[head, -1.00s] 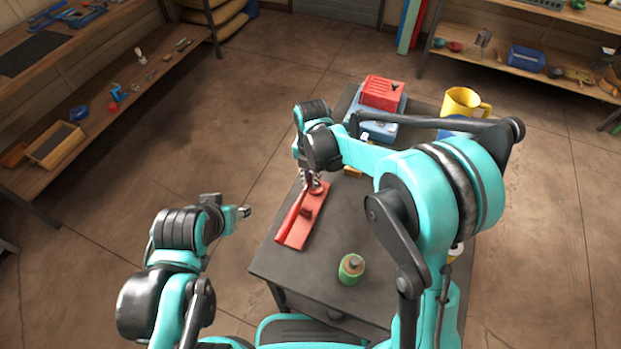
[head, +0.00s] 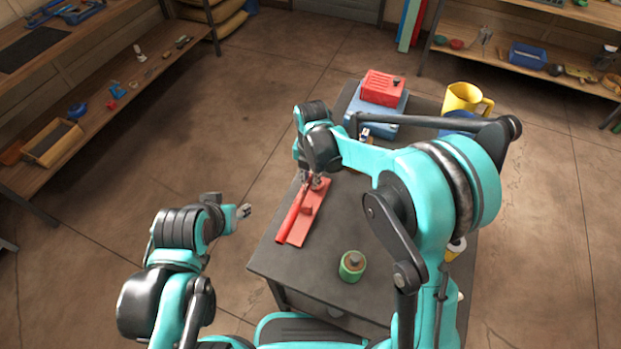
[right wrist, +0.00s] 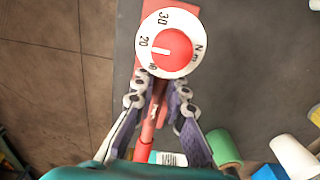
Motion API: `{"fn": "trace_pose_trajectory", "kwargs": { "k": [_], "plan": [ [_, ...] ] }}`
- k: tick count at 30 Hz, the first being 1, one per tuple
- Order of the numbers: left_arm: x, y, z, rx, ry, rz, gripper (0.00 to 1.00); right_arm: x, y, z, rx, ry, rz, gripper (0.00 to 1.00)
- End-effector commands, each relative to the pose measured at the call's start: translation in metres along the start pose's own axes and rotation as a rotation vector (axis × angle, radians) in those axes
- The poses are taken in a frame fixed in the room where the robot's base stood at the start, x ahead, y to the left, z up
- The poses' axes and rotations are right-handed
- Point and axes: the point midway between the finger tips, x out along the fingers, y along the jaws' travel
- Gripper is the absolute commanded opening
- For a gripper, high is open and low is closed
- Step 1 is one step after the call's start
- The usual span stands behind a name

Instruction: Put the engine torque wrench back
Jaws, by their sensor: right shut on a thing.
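The torque wrench has a round white dial (right wrist: 166,46) marked N.m with a red centre, seen in the right wrist view. Its red handle (right wrist: 146,138) runs toward the bottom of that view. In the head view the red handle (head: 291,217) lies along a flat red plate (head: 297,236) on the dark table. My right gripper (head: 318,182) is at the plate's far end. In the right wrist view its fingers (right wrist: 158,85) are closed around the wrench just below the dial. My left gripper (head: 243,211) hangs left of the table, its jaws too small to read.
Wooden shelves line the left and far right. Floor between table and left shelf is clear.

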Motion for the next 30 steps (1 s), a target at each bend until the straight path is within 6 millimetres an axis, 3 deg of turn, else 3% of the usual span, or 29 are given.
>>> {"fn": "trace_pose_trajectory", "kwargs": {
  "k": [30],
  "plan": [
    [0.019,0.0,0.013,0.0,0.0,0.0,0.47,0.03,0.0,0.0,0.0,0.0,0.0,0.0]
  ]
}}
